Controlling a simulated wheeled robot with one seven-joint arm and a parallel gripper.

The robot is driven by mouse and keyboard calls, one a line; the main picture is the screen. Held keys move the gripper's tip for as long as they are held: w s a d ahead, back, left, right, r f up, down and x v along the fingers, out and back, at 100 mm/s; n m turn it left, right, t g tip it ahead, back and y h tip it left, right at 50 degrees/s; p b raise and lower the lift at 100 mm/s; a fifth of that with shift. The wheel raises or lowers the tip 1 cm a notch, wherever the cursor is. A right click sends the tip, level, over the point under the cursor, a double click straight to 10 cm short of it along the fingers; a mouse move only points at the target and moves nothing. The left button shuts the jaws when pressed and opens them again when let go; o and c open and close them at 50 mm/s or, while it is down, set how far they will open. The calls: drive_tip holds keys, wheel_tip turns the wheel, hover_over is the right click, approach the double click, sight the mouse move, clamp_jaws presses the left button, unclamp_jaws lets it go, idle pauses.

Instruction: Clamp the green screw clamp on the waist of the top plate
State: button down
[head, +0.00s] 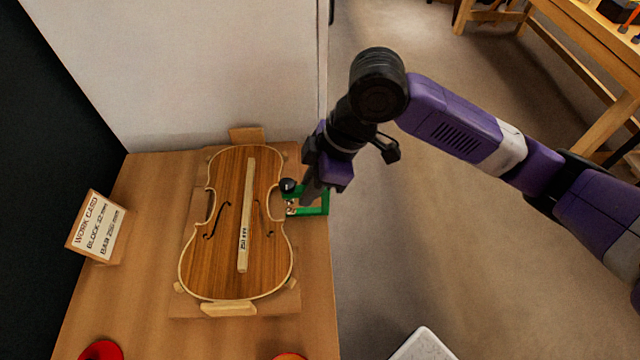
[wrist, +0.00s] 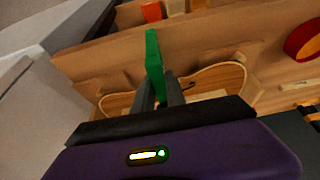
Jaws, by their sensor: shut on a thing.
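The violin top plate (head: 207,262) lies flat on the bench with a pale bar (head: 245,215) along its middle. My gripper (head: 309,196) is shut on the green screw clamp (head: 325,203) at the right side of the plate's waist. The clamp's open side faces left, and its black knob (head: 288,186) is at the plate's edge. From here I cannot tell whether it touches the plate. In the wrist view the green clamp (wrist: 154,62) stands between my fingers (wrist: 160,92), with the plate (wrist: 212,78) beyond, partly hidden by my gripper.
A work card (head: 97,226) stands at the left of the bench (head: 140,290). A red round thing (head: 101,350) and an orange one (head: 290,356) are at the front. Wooden blocks (head: 229,308) border the plate. Right of the bench edge is open floor.

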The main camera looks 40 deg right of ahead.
drive_tip(key=shift+w+a, duration=0.8)
drive_tip(key=shift+a, duration=0.3)
drive_tip(key=shift+w+a+p, duration=0.5)
drive_tip(key=shift+w+a, duration=0.35)
drive_tip(key=shift+a, duration=0.3)
drive_tip(key=shift+w+a+p, duration=0.45)
drive_tip(key=shift+w+a, duration=0.35)
drive_tip(key=shift+a, duration=0.3)
idle(1.3)
drive_tip(key=c, duration=1.3)
unclamp_jaws()
drive_tip(key=shift+v, duration=3.95)
drive_tip(key=shift+a, duration=0.1)
